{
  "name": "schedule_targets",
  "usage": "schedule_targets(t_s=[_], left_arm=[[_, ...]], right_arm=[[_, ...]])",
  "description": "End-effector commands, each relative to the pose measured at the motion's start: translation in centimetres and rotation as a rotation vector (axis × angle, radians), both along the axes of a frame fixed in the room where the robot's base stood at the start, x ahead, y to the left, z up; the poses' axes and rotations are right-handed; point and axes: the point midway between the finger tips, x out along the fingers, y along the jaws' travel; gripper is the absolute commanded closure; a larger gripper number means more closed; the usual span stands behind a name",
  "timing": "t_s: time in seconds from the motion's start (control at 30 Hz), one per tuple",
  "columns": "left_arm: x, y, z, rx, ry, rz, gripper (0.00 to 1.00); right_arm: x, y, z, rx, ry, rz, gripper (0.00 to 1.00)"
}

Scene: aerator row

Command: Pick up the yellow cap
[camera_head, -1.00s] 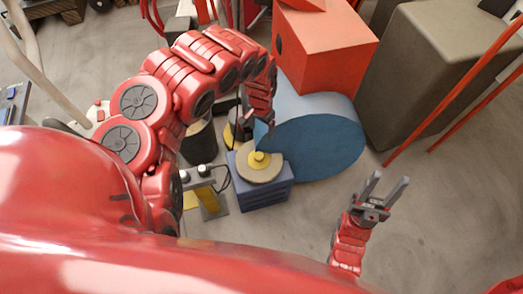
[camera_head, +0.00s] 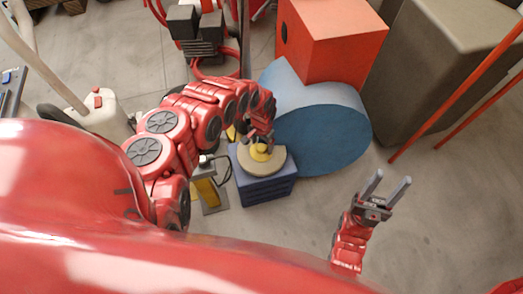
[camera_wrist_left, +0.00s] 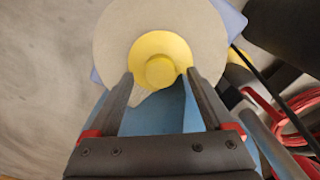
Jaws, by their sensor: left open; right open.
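The yellow cap (camera_head: 261,152) sits on a round beige disc (camera_head: 274,166) on top of a blue box (camera_head: 266,190). In the left wrist view the cap (camera_wrist_left: 160,70) is a yellow round piece with a raised knob, near the middle. My left gripper (camera_head: 257,141) is open and right beside the cap in the head view. In the left wrist view its two fingers (camera_wrist_left: 160,82) reach toward the cap, one on each side of the knob. I cannot tell whether they touch it. My right gripper (camera_head: 383,188) is open and empty above the floor at the right.
A red box (camera_head: 330,45) and a large grey-brown block (camera_head: 437,60) stand farther back. A yellow-and-grey stand (camera_head: 208,192) is just left of the blue box.

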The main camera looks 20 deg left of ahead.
Motion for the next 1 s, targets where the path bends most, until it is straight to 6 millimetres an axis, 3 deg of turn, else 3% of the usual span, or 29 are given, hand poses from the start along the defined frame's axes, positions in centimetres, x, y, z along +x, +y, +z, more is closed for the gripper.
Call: schedule_targets(t_s=[0.3, 0.77, 0.8, 1.0], left_arm=[[0.19, 0.06, -0.45, 0.002, -0.004, 0.000, 0.15], [0.13, 0.07, -0.47, 0.001, -0.003, 0.000, 0.96], [0.13, 0.07, -0.47, 0.001, -0.003, 0.000, 1.00], [0.12, 0.06, -0.47, 0.001, -0.003, 0.000, 1.00]], right_arm=[[0.00, 0.01, -0.10, 0.000, 0.000, 0.000, 0.50], [0.00, 0.00, -0.11, 0.000, 0.000, 0.000, 0.50], [0.00, 0.00, -0.11, 0.000, 0.000, 0.000, 0.50], [0.00, -0.01, -0.11, 0.000, 0.000, 0.000, 0.50]])
